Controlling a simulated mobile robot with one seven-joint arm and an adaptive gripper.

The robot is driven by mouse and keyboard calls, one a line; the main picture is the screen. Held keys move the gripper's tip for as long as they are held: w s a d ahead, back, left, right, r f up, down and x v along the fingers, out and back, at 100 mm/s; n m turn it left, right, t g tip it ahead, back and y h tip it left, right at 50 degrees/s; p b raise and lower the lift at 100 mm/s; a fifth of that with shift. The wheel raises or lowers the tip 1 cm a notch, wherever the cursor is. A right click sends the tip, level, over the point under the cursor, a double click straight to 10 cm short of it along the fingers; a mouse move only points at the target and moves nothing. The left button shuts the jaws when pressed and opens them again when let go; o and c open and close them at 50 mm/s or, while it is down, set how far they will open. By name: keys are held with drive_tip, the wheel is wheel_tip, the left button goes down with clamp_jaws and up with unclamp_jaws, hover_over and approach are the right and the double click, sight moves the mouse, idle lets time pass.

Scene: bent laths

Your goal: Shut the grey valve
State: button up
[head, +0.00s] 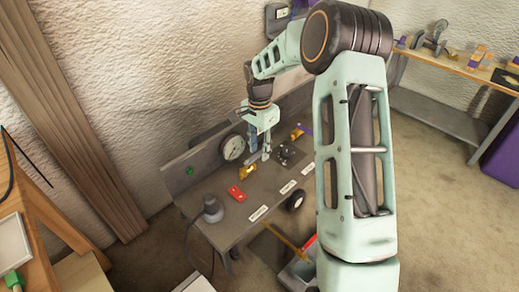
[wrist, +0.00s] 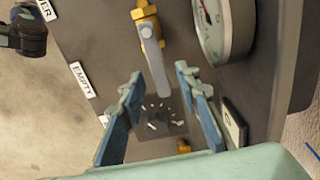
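The grey valve shows in the wrist view as a brass body (wrist: 149,30) with a long grey lever (wrist: 155,68). In the head view its brass body (head: 247,173) sits on the grey bench, below the gauge. My gripper (head: 260,152) is over the bench beside it, pointing down. In the wrist view my gripper (wrist: 158,75) is open, with one blue-green finger on each side of the lever's free end. I see gaps on both sides and no clear contact. I cannot tell how far the fingertips are from the lever in depth.
A round gauge (head: 233,148) stands close by, near the right finger in the wrist view. A dark marked plate (wrist: 165,116) lies beyond the lever.

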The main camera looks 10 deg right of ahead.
clamp_jaws()
idle(0.3)
